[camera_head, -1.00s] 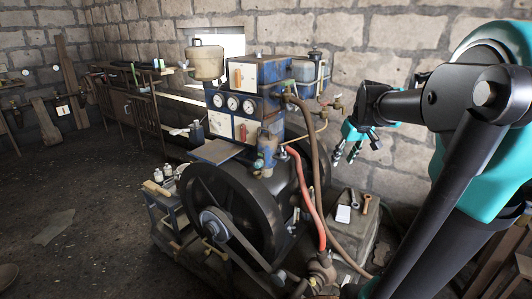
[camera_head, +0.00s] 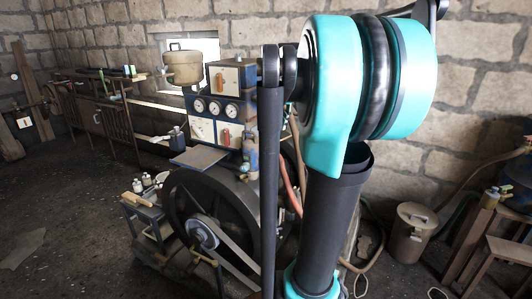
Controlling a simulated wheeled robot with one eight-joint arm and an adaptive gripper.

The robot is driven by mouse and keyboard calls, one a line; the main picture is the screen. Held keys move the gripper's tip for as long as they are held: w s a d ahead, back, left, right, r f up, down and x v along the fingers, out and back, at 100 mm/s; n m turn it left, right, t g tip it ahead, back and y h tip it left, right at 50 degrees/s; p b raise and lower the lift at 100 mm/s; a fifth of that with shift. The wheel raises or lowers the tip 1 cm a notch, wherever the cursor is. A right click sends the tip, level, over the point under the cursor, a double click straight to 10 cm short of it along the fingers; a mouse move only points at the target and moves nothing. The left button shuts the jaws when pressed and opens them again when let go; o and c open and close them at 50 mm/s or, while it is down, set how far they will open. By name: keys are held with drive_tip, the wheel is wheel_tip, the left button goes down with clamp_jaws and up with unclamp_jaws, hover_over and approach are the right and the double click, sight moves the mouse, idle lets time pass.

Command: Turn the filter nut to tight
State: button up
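The engine stands in the middle, with a dark flywheel (camera_head: 205,190), a belt (camera_head: 238,256) and a blue box with gauges (camera_head: 228,95) above. I cannot pick out the filter nut; the engine's right side is hidden behind my turquoise and black arm. My gripper is not in view now; my arm's links cover the area right of the flywheel. Part of a red hose (camera_head: 290,187) shows beside my arm.
A small stand with bottles (camera_head: 146,212) is left of the flywheel. A lidded bin (camera_head: 409,234) and wooden stools (camera_head: 490,240) are at the right. A stone wall is behind. The floor at the left is mostly clear.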

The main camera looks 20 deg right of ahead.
sight(269, 155)
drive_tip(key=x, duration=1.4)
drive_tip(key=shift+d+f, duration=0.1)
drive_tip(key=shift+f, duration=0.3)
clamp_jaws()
